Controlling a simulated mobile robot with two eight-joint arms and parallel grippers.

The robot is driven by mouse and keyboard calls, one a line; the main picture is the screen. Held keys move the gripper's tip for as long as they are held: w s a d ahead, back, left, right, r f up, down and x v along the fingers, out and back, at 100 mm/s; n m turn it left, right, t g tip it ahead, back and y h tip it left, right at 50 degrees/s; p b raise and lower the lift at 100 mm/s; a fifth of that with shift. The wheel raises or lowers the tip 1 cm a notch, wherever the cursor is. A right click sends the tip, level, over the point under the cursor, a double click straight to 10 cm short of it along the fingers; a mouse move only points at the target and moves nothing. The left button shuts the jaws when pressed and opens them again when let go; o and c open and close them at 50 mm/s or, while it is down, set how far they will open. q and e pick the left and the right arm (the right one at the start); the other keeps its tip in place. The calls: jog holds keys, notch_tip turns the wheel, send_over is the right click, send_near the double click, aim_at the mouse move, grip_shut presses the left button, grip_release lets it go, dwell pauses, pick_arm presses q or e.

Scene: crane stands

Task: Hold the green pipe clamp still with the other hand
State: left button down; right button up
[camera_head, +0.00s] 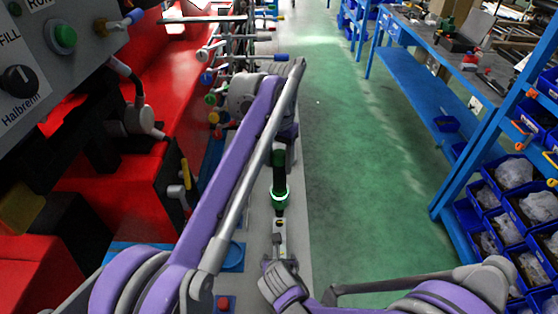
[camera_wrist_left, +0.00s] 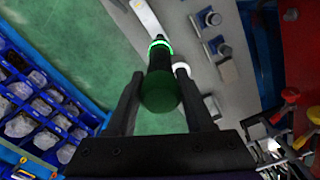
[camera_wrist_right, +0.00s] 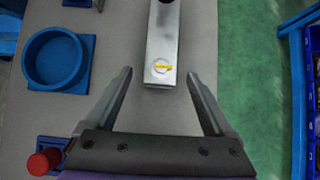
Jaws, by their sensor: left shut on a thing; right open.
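A green and black upright cylinder with a glowing green ring (camera_head: 280,192) stands over the grey bench; I cannot tell for sure whether it is the green pipe clamp. My left gripper (camera_wrist_left: 160,85) has its fingers on both sides of the cylinder (camera_wrist_left: 161,93); in the head view my left wrist (camera_head: 285,130) is just above it. My right gripper (camera_head: 280,264) is open and empty at the near end of a metal bar (camera_head: 279,236). In the right wrist view, the bar's end with a yellow mark (camera_wrist_right: 162,68) lies ahead, between the open fingers (camera_wrist_right: 160,74).
A round blue dish (camera_wrist_right: 54,58) and a red button (camera_wrist_right: 42,160) are left of the bar. Red machinery (camera_head: 110,180) fills the left side. The green floor (camera_head: 365,200) on the right is clear up to the blue shelf (camera_head: 470,160).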

jog(key=v, duration=0.8)
jog(key=shift+s+r, duration=0.2)
pick_arm(q)
jog(key=shift+d, duration=0.1)
pick_arm(e)
jog(key=shift+d, duration=0.1)
